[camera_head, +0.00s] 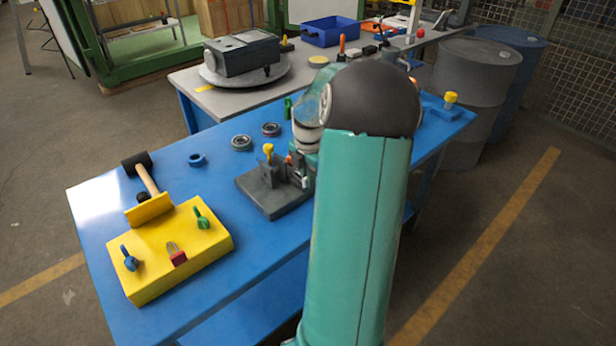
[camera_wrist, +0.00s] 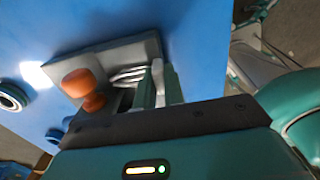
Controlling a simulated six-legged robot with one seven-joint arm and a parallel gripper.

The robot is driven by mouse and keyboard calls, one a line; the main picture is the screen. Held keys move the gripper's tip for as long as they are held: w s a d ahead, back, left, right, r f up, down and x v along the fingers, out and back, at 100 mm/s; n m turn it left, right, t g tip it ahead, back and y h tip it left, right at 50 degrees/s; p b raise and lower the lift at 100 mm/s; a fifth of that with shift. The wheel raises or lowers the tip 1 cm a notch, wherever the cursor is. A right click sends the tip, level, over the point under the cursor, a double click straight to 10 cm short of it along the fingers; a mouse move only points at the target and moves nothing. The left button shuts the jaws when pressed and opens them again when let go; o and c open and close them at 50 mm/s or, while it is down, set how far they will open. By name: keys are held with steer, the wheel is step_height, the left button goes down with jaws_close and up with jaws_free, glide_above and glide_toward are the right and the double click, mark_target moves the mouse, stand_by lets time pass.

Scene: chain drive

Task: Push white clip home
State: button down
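The dark grey chain-drive fixture (camera_head: 268,203) stands on the blue bench, partly hidden behind my arm in the head view. It carries a yellow knob and a small orange part. A small whitish piece (camera_head: 304,183) shows at its right side; I cannot tell whether it is the white clip or a fingertip. In the wrist view, my gripper (camera_wrist: 164,84) has its fingers close together over the grey base plate (camera_wrist: 112,54). Pale curved strips (camera_wrist: 128,75) lie just left of the fingers. I cannot tell whether anything is between the fingers, and I cannot make out the clip surely.
An orange knob (camera_wrist: 82,86) stands close left of my fingers. The blue bench (camera_head: 215,178) also holds dark rings (camera_head: 241,143), a mallet (camera_head: 147,178) and a yellow block (camera_head: 178,248). The bench is clear between the block and the fixture.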

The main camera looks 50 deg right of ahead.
steer(key=shift+w+d+r, duration=0.1)
steer(key=shift+w+d, duration=0.1)
steer(key=shift+w, duration=0.65)
steer(key=shift+w+d, duration=0.2)
steer(key=shift+w, duration=0.6)
steer(key=c, duration=1.5)
jaws_free()
steer(key=shift+w, duration=0.15)
step_height(320, 180, up, 14)
steer(key=shift+f, duration=0.1)
